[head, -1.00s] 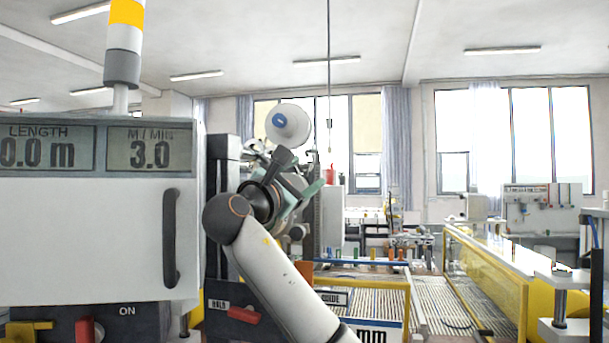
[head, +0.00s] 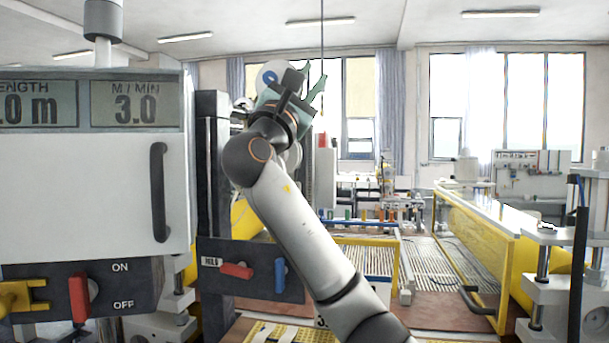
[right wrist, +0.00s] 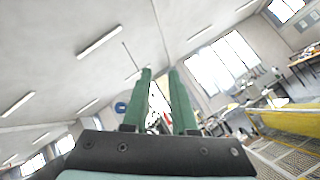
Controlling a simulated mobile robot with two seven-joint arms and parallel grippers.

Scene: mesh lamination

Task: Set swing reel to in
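A white reel with a blue centre (head: 268,76) shows at the upper middle of the head view, partly hidden behind my right gripper. I cannot tell for sure that it is the swing reel, or which way it is set. A round blue part (right wrist: 120,107) shows left of the fingers in the right wrist view. My right gripper (head: 312,84) is raised in front of the machine, its green fingers pointing up and away. In the right wrist view the fingers (right wrist: 160,75) stand apart with nothing held between them. My left gripper is out of view.
A white control box (head: 80,195) stands close on the left, with a red ON/OFF switch (head: 79,297) below. A dark panel carries a red lever (head: 236,270) and a blue lever (head: 280,275). A yellow-sided conveyor (head: 470,240) runs along the right.

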